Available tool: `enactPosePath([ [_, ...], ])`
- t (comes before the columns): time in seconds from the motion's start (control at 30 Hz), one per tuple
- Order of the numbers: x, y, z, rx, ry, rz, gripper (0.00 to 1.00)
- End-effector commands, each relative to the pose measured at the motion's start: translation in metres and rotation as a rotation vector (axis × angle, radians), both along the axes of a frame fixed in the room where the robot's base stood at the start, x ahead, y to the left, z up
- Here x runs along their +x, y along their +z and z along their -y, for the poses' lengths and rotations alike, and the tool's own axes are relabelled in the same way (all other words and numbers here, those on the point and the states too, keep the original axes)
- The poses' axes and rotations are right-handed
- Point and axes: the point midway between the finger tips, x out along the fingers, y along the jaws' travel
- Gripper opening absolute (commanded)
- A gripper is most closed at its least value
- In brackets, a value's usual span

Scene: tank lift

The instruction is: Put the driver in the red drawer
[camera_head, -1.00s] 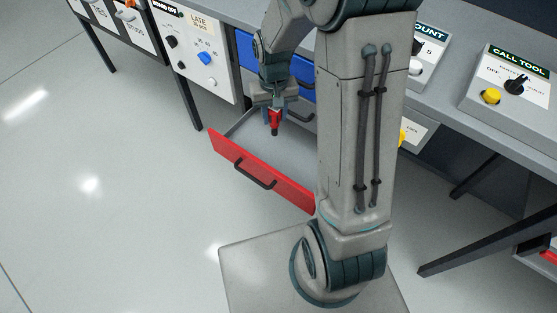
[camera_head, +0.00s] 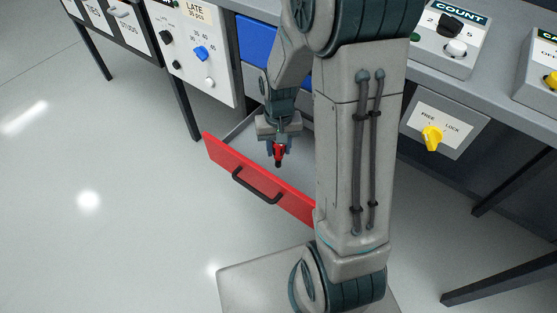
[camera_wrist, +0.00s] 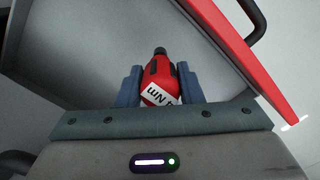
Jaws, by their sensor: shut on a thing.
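The red drawer (camera_head: 257,182) is pulled open below the bench, with a red front, a black handle and a grey inside. My gripper (camera_head: 278,150) is over the open drawer, pointing down. It is shut on the driver (camera_head: 279,154), a red tool with a black tip. In the wrist view the driver (camera_wrist: 160,82) sits between the two blue fingers (camera_wrist: 160,88), with a white label reading "NM" partly visible. The drawer's grey floor and red front (camera_wrist: 245,55) show beyond it. The drawer floor in view looks empty. My arm hides the drawer's right part.
A blue drawer front (camera_head: 256,42) is above the red drawer, behind my arm. A panel with a yellow knob (camera_head: 432,137) marked FREE and LOCK hangs right of my arm. A count box (camera_head: 451,38) stands on the bench. Open floor lies to the left.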

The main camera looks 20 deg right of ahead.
Motion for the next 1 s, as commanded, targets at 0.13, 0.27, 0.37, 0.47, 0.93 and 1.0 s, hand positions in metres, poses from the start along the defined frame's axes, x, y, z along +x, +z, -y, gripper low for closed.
enactPosePath([
  [0.13, 0.0, -0.012, 0.0, 0.0, 0.001, -0.001, 0.0],
  [0.27, -0.001, -0.03, -0.001, 0.001, 0.003, -0.003, 0.0],
  [0.37, 0.0, -0.043, -0.002, 0.001, 0.005, -0.002, 0.0],
  [0.47, 0.0, -0.044, -0.003, 0.0, 0.006, 0.0, 0.0],
  [0.93, 0.0, -0.046, -0.002, 0.0, 0.006, 0.0, 0.55],
  [1.0, 0.0, -0.046, -0.002, 0.0, 0.006, 0.0, 0.55],
])
